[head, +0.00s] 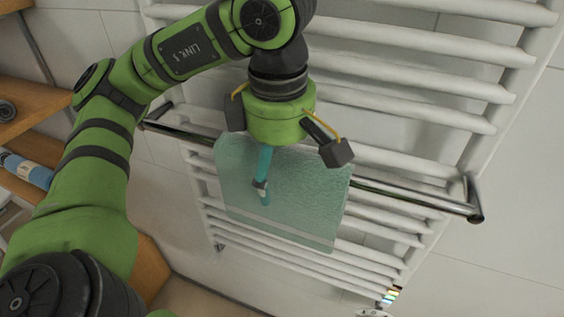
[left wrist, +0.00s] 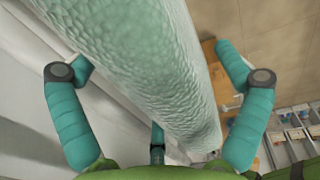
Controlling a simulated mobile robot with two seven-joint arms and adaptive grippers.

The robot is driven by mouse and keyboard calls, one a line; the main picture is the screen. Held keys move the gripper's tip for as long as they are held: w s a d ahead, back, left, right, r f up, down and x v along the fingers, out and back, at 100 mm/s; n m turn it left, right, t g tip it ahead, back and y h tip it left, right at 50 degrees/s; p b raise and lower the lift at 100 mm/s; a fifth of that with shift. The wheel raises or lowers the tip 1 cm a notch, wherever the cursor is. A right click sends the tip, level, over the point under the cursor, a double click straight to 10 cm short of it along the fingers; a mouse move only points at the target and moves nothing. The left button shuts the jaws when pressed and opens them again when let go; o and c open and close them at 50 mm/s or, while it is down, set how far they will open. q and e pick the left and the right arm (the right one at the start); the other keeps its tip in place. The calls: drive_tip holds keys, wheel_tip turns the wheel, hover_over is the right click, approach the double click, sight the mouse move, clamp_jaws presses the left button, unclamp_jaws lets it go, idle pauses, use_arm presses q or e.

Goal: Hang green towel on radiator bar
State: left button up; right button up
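The green towel (head: 300,195) hangs draped at the chrome radiator bar (head: 410,198), with its front part hanging down over the white slats. Its lower edge has a pale stripe. My left gripper (head: 284,132) is directly above and in front of the towel's upper edge, with its fingers spread wide. In the left wrist view the towel (left wrist: 150,60) runs as a thick fold between the spread teal fingers, which appear apart from it. A third teal finger hangs in front of the towel in the head view. The towel's rear side is hidden. My right gripper is not in view.
The white radiator (head: 440,55) with several horizontal slats fills the middle and right. Wooden shelves (head: 30,105) with a blue-and-white bottle (head: 28,170) stand at the left. The bar is bare to the right of the towel.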

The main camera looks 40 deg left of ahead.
use_arm(q)
drive_tip(key=r, duration=0.8)
drive_tip(key=s+r, duration=0.1)
drive_tip(key=r, duration=0.3)
drive_tip(key=shift+d, duration=0.2)
